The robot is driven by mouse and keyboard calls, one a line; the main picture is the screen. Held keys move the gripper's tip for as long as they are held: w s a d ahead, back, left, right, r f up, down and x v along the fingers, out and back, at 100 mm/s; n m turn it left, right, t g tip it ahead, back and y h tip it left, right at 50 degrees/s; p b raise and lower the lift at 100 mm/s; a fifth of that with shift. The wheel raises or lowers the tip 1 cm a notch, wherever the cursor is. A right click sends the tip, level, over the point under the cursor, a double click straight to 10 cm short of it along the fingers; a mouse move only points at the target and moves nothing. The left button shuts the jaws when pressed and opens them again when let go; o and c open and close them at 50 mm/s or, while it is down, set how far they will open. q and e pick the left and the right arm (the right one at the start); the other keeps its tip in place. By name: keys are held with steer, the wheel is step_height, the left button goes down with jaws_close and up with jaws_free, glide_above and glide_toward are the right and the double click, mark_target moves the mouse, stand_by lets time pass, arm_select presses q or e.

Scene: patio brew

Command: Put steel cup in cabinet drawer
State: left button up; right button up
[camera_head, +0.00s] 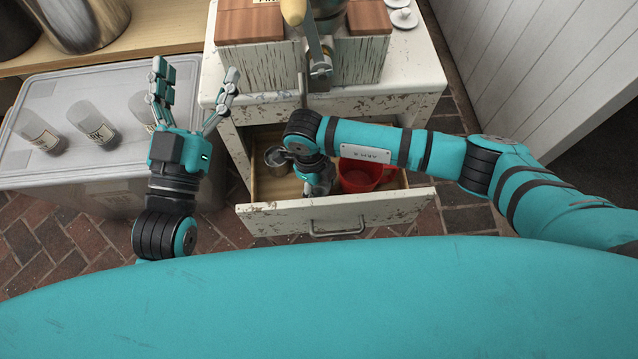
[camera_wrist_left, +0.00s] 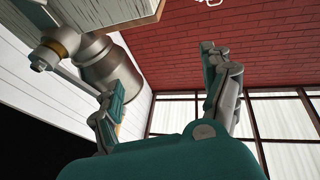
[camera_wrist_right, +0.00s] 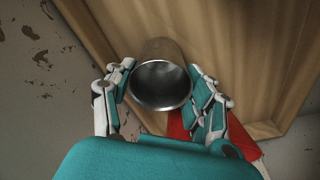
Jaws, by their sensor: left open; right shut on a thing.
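My right gripper (camera_head: 318,182) reaches down into the open cabinet drawer (camera_head: 335,213). In the right wrist view its fingers (camera_wrist_right: 165,95) are shut on a steel cup (camera_wrist_right: 160,82), one finger on each side. The cup's open mouth faces that camera, with the drawer's wooden inside behind it. My left gripper (camera_head: 192,88) is open and empty, raised left of the cabinet with fingers spread.
A red container (camera_head: 360,177) is in the drawer, right of my right gripper. A translucent bin (camera_head: 105,190) with several jars on its lid stands left. A white plank wall (camera_head: 560,60) is at the right.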

arm_select(q)
steer(key=shift+r, duration=0.1)
arm_select(e)
steer(key=shift+f, duration=0.15)
steer(key=o, duration=0.9)
arm_select(q)
steer(key=shift+s+r+h, duration=0.1)
steer(key=shift+r+h, duration=0.15)
steer(key=shift+h, duration=0.05)
